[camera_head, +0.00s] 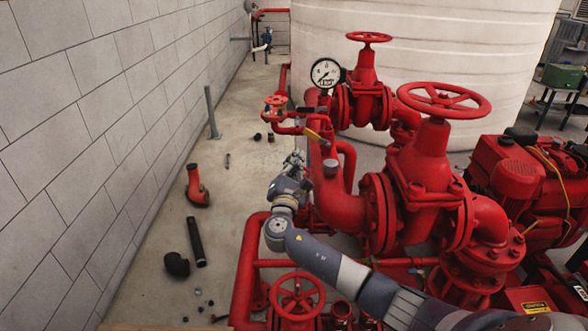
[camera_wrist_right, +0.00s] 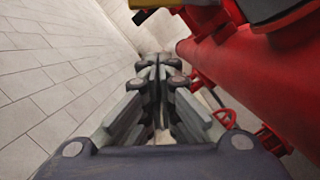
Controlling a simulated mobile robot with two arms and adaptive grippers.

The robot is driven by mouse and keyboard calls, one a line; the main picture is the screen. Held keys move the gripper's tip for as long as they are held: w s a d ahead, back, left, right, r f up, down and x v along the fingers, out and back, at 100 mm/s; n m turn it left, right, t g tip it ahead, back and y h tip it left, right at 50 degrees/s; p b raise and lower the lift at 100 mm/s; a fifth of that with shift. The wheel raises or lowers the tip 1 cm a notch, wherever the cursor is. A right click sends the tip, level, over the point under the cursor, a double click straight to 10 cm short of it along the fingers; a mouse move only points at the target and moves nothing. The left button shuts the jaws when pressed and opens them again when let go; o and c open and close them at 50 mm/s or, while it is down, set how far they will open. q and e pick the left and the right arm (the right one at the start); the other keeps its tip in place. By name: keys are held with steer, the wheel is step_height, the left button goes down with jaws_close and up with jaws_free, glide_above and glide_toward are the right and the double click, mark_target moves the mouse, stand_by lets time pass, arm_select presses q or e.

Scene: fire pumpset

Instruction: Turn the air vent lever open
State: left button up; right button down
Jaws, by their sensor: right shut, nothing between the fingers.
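The air vent lever (camera_head: 313,135) looks like a small yellow handle on the red pipework, below the pressure gauge in the head view. A yellow piece at the top edge of the right wrist view (camera_wrist_right: 153,3) seems to be the same lever, mostly cut off. My right gripper (camera_head: 295,158) is shut and empty, just below and left of the lever, apart from it. In the right wrist view its fingers (camera_wrist_right: 158,75) are together, with the thick red pipe to their right. My left gripper is not in view.
A pressure gauge (camera_head: 325,73) and a small red handwheel (camera_head: 275,100) are near the lever. Large red valves (camera_head: 430,160) and pipes crowd the right. A block wall (camera_head: 90,130) stands left. Loose fittings, such as a black pipe (camera_head: 196,242), lie on the floor.

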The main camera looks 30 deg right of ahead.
mark_target(317, 138)
steer(key=d+r+p, duration=0.1)
steer(key=s+d+r+p, duration=0.1)
steer(key=r, duration=0.1)
steer(key=shift+s, duration=0.2)
steer(key=shift+w, duration=0.1)
